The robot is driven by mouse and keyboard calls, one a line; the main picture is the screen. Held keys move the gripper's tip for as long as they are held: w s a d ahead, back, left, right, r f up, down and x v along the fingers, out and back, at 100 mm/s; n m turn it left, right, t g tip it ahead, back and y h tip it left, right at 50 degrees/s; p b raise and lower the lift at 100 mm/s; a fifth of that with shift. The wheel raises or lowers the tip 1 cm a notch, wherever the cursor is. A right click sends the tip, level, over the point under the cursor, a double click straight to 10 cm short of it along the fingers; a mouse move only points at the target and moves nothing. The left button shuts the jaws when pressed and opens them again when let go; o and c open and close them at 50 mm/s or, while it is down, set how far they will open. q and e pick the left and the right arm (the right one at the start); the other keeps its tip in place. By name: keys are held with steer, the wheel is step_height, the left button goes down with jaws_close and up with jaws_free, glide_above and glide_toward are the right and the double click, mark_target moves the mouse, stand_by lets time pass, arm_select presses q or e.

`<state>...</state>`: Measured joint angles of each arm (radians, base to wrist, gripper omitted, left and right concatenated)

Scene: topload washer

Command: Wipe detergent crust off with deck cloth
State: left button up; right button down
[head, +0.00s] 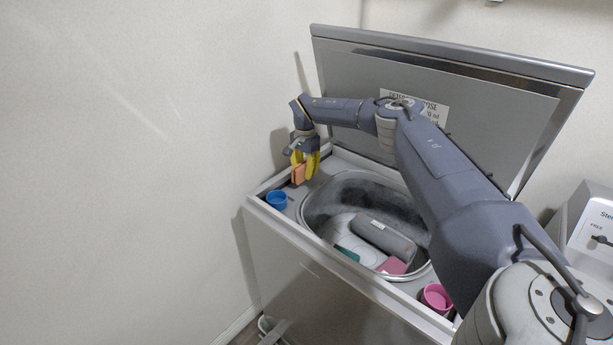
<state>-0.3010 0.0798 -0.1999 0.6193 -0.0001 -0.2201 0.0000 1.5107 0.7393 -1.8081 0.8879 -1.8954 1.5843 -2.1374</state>
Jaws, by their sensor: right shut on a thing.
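My right gripper (305,166) has yellow fingers pointing down and is shut on an orange cloth (298,174). It is over the left back part of the washer's deck (333,165), behind the blue cup. I cannot tell whether the cloth touches the deck. The detergent crust is not clearly visible; the gripper and cloth may hide it. My left gripper is not in view.
The washer's lid (455,115) stands open. A blue cup (277,200) and a pink cup (436,297) stand on the deck. The open tub (345,187) holds a grey roll (384,238), a pink item (393,265) and a green item (347,253).

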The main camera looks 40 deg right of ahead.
mark_target(305, 162)
steer(key=shift+r, duration=2.25)
steer(key=shift+s, duration=0.1)
